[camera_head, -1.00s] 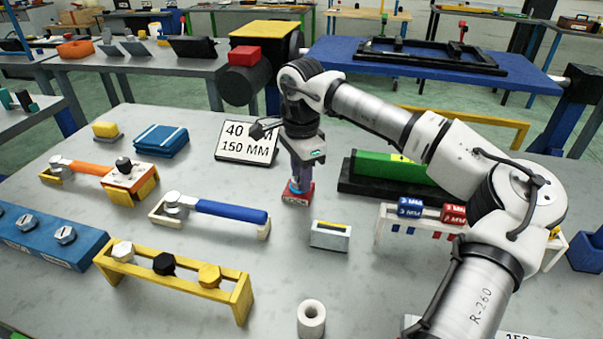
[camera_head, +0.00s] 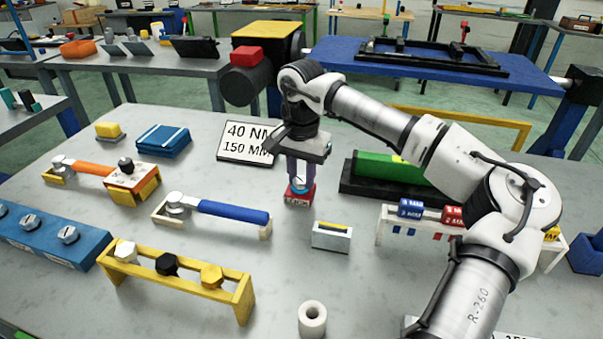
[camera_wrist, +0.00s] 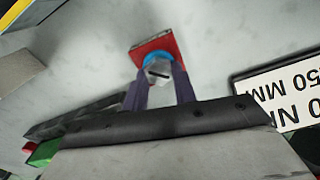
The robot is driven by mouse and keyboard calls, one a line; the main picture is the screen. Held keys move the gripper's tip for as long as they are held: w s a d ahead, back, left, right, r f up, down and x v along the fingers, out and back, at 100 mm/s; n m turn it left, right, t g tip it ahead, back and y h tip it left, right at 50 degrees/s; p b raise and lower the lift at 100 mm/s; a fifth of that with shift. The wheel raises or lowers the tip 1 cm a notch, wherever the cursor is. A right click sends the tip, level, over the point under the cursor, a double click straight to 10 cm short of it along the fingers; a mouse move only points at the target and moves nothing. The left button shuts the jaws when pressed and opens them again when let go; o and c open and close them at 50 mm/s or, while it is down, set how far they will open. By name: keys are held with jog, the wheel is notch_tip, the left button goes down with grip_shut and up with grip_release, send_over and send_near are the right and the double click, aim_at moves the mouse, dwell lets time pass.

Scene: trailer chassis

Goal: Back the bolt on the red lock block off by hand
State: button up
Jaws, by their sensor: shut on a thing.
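The red lock block (camera_head: 299,197) stands on the grey bench near its middle, and it also shows in the wrist view (camera_wrist: 155,46). A bolt with a silver head (camera_wrist: 158,72) and a blue ring (camera_wrist: 157,61) under it sits on top of the block. My gripper (camera_head: 300,178) points straight down over the block. Its two purple-grey fingers, seen in the wrist view (camera_wrist: 159,80), are shut on the bolt head, one on each side. The fingers hide most of the bolt in the head view.
A small grey block with a yellow top (camera_head: 332,236) stands close in front, to the right. A blue-handled wrench (camera_head: 232,212) lies on its rest to the left. A sign (camera_head: 245,142) stands behind, and a green bar (camera_head: 388,170) lies to the right.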

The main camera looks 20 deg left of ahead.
aim_at(301, 178)
jog(key=shift+s+f, duration=0.1)
jog(key=shift+f, duration=0.05)
jog(key=o, duration=1)
notch_tip(301, 178, up, 14)
jog(key=shift+b, duration=0.35)
